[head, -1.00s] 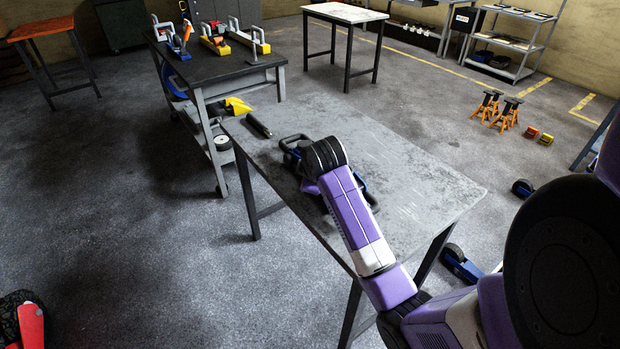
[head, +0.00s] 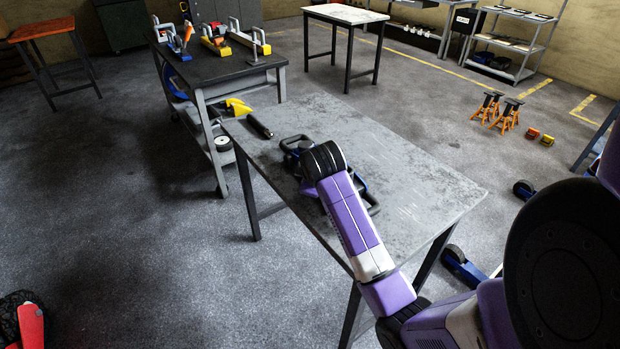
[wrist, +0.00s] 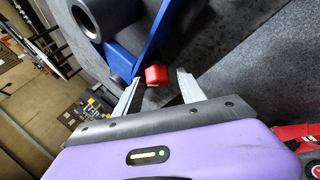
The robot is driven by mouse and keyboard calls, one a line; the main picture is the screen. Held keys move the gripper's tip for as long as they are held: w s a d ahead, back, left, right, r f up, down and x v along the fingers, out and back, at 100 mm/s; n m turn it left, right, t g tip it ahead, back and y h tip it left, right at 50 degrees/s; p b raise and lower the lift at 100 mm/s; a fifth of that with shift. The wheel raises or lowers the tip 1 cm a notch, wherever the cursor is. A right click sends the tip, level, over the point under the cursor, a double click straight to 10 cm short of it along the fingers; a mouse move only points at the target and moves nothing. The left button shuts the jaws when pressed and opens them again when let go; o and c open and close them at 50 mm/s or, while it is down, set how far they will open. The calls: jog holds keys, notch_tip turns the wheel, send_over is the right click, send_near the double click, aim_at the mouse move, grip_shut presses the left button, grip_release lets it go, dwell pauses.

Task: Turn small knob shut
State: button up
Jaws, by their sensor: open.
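A small red knob (wrist: 156,74) sits beside a blue jack arm in the wrist view. My gripper (wrist: 158,82) is open, with one finger on each side of the knob. The fingers look apart from the knob, though the left one is close to the blue arm. The blue trolley jack (head: 290,146) lies on the grey metal table in the head view, largely hidden behind my arm. A grey round socket (wrist: 88,22) on the jack shows at the upper left of the wrist view. In the head view my gripper's fingers and the knob are hidden.
The grey table (head: 400,165) has bare room to the right of the jack. A black cylindrical handle (head: 260,126) lies near its far left edge. A dark workbench (head: 215,65) with several jacks stands behind. Orange stands (head: 507,118) are on the floor at right.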

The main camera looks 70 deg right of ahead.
jog(key=shift+s+d+r, duration=0.1)
jog(key=shift+d+r, duration=0.1)
